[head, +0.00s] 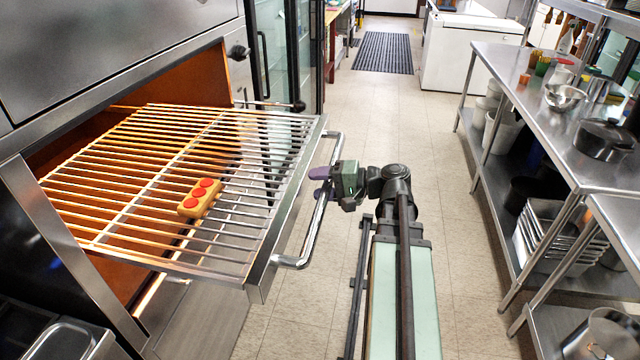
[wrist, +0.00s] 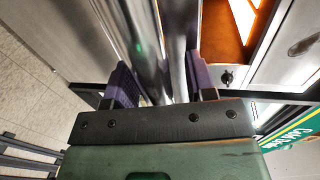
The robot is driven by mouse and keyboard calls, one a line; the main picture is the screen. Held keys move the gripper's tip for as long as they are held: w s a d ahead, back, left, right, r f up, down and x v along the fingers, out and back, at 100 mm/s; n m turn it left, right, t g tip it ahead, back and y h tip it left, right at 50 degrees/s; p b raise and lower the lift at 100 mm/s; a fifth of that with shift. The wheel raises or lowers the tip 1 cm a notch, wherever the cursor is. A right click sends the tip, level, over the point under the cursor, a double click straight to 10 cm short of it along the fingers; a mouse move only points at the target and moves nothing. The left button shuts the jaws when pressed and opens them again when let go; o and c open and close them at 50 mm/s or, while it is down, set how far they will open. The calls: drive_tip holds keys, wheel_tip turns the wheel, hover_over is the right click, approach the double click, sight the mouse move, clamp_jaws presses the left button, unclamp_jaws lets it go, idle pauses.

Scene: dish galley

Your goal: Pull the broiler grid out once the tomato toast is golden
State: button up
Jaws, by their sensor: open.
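The broiler grid (head: 262,150) is out of the orange-lit broiler opening for much of its length, its front bar beyond the frame. The tomato toast (head: 199,199) lies on it, golden-tan with three red tomato slices. A chrome handle (head: 314,228) runs along the grid's front. My gripper (head: 319,183) is at the middle of this handle, its purple-padded fingers open. In the wrist view my gripper (wrist: 162,84) has one finger on each side of the shiny handle bar (wrist: 177,50), with visible gaps. Whether either pad touches the bar is unclear.
A steel shelf table (head: 545,95) with a black pot (head: 604,140) and bowls stands along the right. The tiled aisle (head: 450,200) between is clear, with a dark mat (head: 384,52) at the far end. A steel container (head: 62,342) sits at the lower left.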

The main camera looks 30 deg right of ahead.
drive_tip(key=p+v, duration=0.2)
drive_tip(key=v, duration=0.8)
drive_tip(key=shift+s+d, duration=0.25)
